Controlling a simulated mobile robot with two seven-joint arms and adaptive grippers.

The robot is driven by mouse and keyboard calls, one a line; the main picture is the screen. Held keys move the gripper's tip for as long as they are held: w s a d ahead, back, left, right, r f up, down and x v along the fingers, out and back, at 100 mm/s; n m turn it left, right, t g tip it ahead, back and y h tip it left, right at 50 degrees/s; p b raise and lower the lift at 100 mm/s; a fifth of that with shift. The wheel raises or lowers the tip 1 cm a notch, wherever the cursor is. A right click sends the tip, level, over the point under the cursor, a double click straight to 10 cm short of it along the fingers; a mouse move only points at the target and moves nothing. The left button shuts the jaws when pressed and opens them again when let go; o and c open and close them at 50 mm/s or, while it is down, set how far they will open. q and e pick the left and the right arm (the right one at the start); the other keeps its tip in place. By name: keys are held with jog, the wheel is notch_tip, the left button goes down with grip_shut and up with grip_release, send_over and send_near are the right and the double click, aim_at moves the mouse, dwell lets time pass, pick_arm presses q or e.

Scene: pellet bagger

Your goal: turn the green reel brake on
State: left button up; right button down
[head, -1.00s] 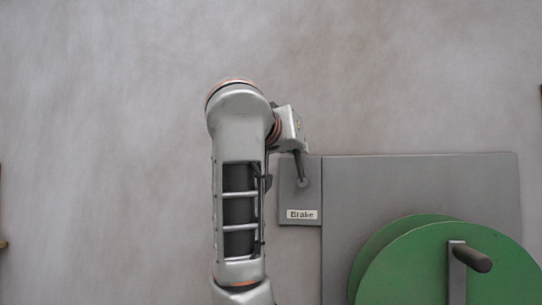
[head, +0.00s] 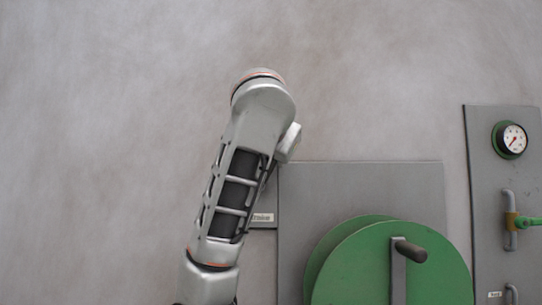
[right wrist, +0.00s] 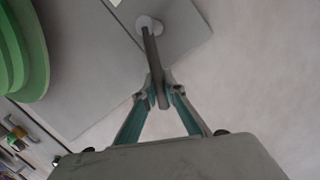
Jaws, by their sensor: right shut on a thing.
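The brake lever (right wrist: 152,60) is a thin dark bar running from a round pivot (right wrist: 149,25) on a grey plate in the right wrist view. My right gripper (right wrist: 160,92) is shut on the lever near its free end, one teal-lined finger on each side. In the head view my right arm covers the lever, the gripper and most of the brake plate. Only part of the label (head: 263,218) shows beside the arm. The green reel (head: 385,270) stands right of the brake, and its edge shows in the right wrist view (right wrist: 22,50). My left gripper is not in view.
A large grey panel (head: 350,185) lies behind the reel. The reel has a protruding dark crank handle (head: 409,250). Another panel at the far right has a gauge (head: 510,139) and a green-handled valve (head: 526,223). The wall left of my arm is clear.

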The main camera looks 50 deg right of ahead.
jog(key=shift+s+d+f+m, duration=0.1)
jog(key=shift+s+m, duration=0.05)
jog(key=shift+m, duration=0.15)
jog(key=c, duration=2.1)
grip_release()
jog(key=v, duration=1.2)
